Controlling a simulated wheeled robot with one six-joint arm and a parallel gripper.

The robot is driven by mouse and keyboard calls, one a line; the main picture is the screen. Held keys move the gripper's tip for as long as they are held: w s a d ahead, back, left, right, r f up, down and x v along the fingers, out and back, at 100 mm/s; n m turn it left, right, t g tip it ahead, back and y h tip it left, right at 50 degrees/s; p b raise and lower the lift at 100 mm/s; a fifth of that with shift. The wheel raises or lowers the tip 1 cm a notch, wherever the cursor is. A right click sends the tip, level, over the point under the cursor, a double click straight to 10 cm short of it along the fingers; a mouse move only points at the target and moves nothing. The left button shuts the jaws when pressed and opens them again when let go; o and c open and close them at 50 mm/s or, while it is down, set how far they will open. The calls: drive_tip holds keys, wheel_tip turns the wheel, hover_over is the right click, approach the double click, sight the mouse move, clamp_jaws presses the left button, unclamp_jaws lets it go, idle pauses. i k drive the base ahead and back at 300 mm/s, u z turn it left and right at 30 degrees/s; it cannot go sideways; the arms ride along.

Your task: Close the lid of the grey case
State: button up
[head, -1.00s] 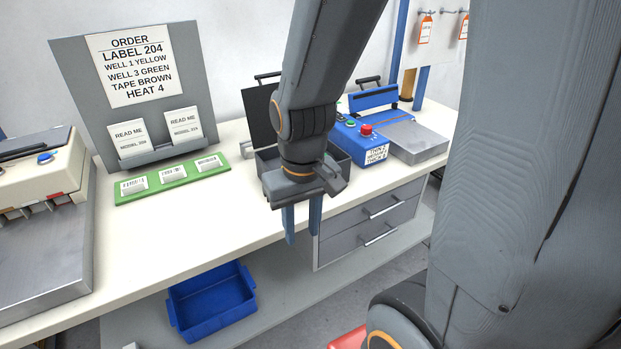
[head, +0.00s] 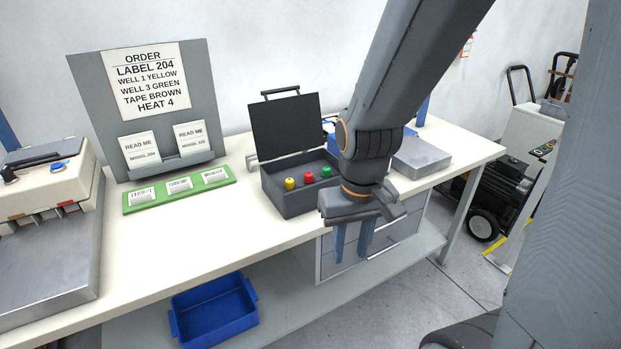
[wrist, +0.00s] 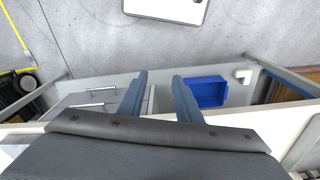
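The grey case (head: 287,199) stands on the bench in the head view. Its dark lid (head: 285,127) is open and stands upright at the back, with a handle on its top edge. A yellow, a red and a green knobbed piece (head: 308,178) sit inside the case. My gripper (head: 351,258) hangs pointing down in front of the bench edge, to the right of the case and apart from it. Its two blue fingers are parted with nothing between them, as the wrist view (wrist: 160,82) also shows. My arm hides the case's right end.
An order board (head: 195,75) and a green label tray (head: 180,190) stand left of the case. A blue machine with a metal plate (head: 422,156) is at the right. Drawers (head: 393,238) and a blue bin (head: 214,312) are below the benchtop.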

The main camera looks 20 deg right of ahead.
sight(281, 127)
drive_tip(key=i, duration=0.35)
drive_tip(key=u, duration=0.05)
drive_tip(key=k, duration=0.5)
drive_tip(key=z, duration=1.2)
drive_tip(key=i, duration=0.9)
drive_tip(key=u, duration=1.5)
